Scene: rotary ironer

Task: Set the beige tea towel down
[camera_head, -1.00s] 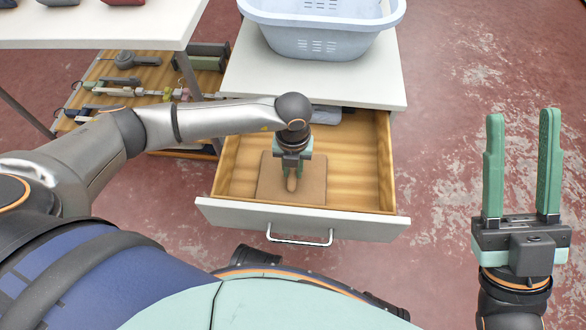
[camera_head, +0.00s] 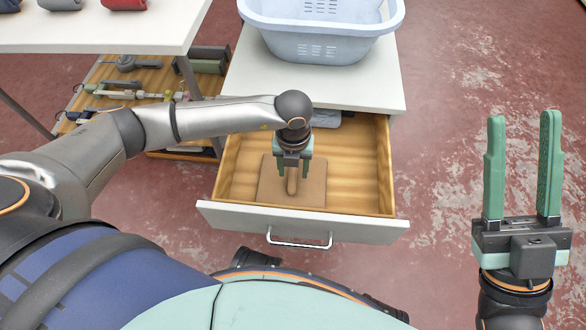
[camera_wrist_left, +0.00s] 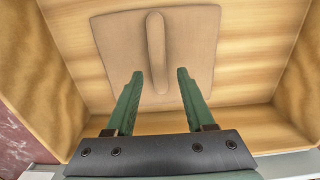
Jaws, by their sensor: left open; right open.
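The beige tea towel (camera_head: 308,188) lies flat as a folded square on the bottom of the open drawer (camera_head: 350,165), with a raised ridge along its middle. It also shows in the left wrist view (camera_wrist_left: 195,45). My left gripper (camera_head: 291,176) is open over the towel, pointing down into the drawer. In the left wrist view its two fingers (camera_wrist_left: 154,85) stand on either side of the ridge, apart from it, with nothing between them but the ridge's near end. My right gripper (camera_head: 522,165) is open and empty, fingers up, right of the drawer above the floor.
A light blue basket (camera_head: 320,45) stands on the white cabinet top (camera_head: 300,85) behind the drawer. A grey item (camera_head: 326,118) lies at the drawer's back. Rolled cloths sit on the white table (camera_head: 100,30); a shelf with tools (camera_head: 125,90) is beneath it. The drawer front (camera_head: 300,222) is close to my body.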

